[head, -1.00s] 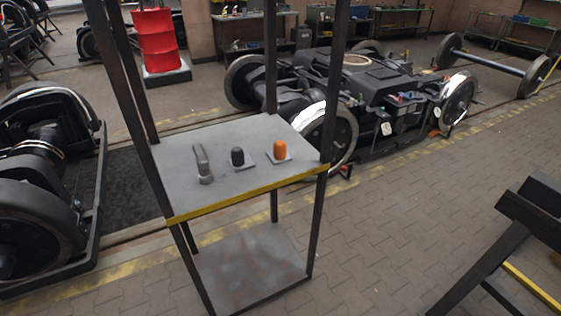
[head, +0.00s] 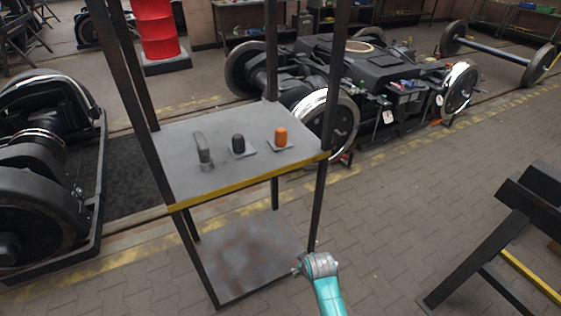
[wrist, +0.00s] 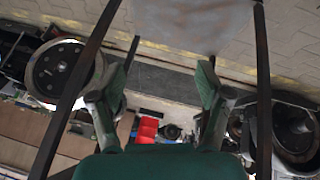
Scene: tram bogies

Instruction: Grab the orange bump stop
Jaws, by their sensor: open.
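The orange bump stop (head: 281,137) stands upright on a small pale square plate at the right of the upper shelf (head: 180,135) in the head view. A black bump stop (head: 238,144) and a grey metal part (head: 203,151) stand to its left. My arm shows at the bottom of the head view, below and in front of the shelf; its fingers cannot be made out there. In the wrist view my gripper (wrist: 168,85) is open and empty, its two green fingers wide apart. The orange bump stop does not show in the wrist view.
The rack's dark upright posts (head: 328,110) stand at the shelf's corners, with a yellow front edge (head: 250,181). A lower shelf (head: 255,255) lies beneath. A black trestle (head: 500,235) is at the right. Paved floor between it and the rack is clear.

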